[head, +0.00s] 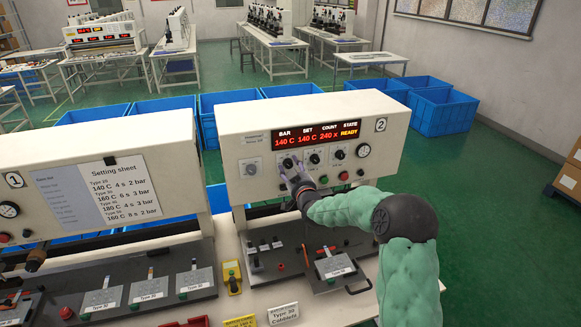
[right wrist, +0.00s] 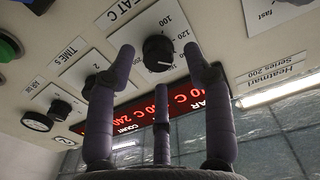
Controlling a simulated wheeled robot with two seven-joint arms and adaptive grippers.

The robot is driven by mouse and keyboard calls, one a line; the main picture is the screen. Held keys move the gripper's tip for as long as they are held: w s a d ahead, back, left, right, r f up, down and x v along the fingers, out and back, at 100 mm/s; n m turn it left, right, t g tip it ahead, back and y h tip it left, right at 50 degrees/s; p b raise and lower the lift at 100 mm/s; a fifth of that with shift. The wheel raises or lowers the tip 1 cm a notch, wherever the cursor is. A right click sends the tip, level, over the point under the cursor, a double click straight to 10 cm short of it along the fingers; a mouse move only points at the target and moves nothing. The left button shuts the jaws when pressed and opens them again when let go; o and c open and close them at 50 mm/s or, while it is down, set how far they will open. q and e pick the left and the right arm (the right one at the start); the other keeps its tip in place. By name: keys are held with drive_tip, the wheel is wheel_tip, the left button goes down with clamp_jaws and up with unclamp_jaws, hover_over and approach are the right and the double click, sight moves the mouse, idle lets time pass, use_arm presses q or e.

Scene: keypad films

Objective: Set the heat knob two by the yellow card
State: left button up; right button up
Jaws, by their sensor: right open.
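The heat knob of machine two (head: 288,162) is a black dial on the white panel, and it shows closer in the right wrist view (right wrist: 158,52), under a heat label with 100 and 120 on its scale. My right gripper (head: 293,176) is open in front of it. In the right wrist view its purple fingers (right wrist: 160,75) stand around the knob, and I cannot tell whether they touch it. The display (head: 317,135) reads BAR 140 C, SET 140 C, READY. The yellow card (head: 240,321) is cut off at the bottom edge, its text unreadable. My left gripper is out of view.
A setting sheet (head: 97,193) on the left machine lists types with heat, time and bar. A white type card (head: 284,313) stands beside the yellow one. Other knobs (head: 340,154) and a red button (head: 344,176) sit close to the right. Blue crates (head: 442,111) stand behind.

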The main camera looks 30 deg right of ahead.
drive_tip(key=shift+w+d+f, duration=0.1)
drive_tip(key=shift+w, duration=0.5)
clamp_jaws()
